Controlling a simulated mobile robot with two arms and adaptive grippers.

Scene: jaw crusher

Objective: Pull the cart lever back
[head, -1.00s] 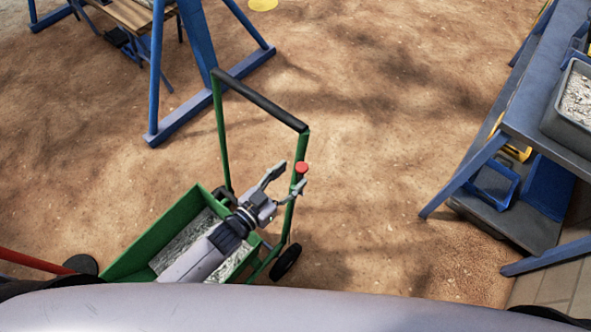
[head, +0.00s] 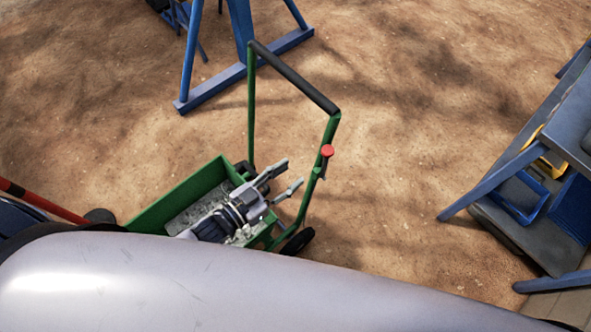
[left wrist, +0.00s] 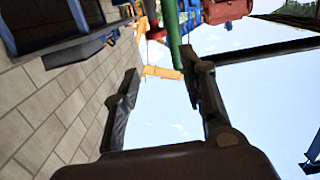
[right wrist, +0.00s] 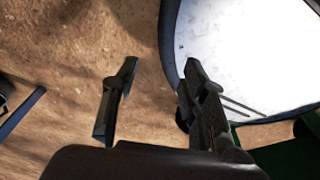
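The green cart (head: 172,207) stands on the dirt at lower left, with a black push handle (head: 293,77). The lever with a red knob (head: 327,151) sits on the cart's right green post. My left gripper (head: 293,174) is over the cart's tray, its fingers apart and empty, left of and below the knob in the picture. It points towards the post and does not touch the knob. In the left wrist view the gripper (left wrist: 163,80) is open, with a green bar (left wrist: 173,38) beyond the fingertips. My right gripper (right wrist: 158,76) shows only in its wrist view, open and empty.
A blue metal frame (head: 240,58) stands behind the cart. A blue table (head: 500,165) with blue bins (head: 518,197) on its lower shelf is at right. Bare dirt (head: 400,150) lies between cart and table. A red bar (head: 45,203) is at left.

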